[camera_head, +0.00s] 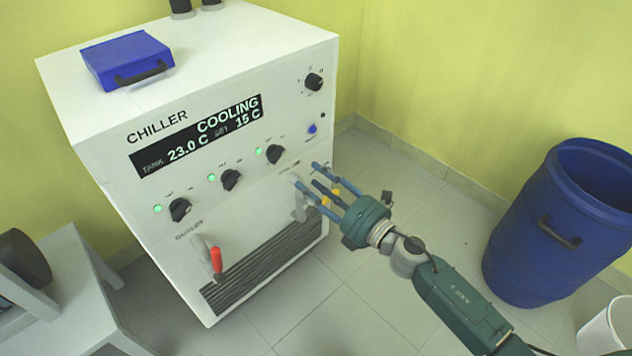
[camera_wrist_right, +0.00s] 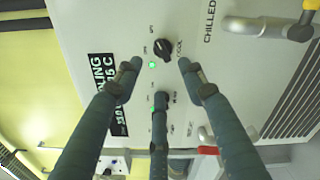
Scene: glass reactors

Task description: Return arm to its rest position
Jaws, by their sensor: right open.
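My right arm comes in from the lower right in the head view. Its right gripper (camera_head: 318,178) is open and empty, with its fingers spread in front of the white chiller (camera_head: 110,185). The fingers point at the front panel near its right-hand black knob (camera_head: 274,154). In the right wrist view the open gripper (camera_wrist_right: 160,75) frames a black knob (camera_wrist_right: 163,50) with a green light beside it. The fingers appear apart from the knob, though the exact gap is hard to tell. My left gripper is not in view.
The chiller display (camera_head: 200,136) reads COOLING, 23.0 C and 15 C. A red-handled valve (camera_head: 217,262) and a yellow-handled valve (camera_head: 327,196) stick out below. A blue barrel (camera_head: 560,225) stands at right, a white bin (camera_head: 607,328) beside it. Open tiled floor (camera_head: 345,310) lies between.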

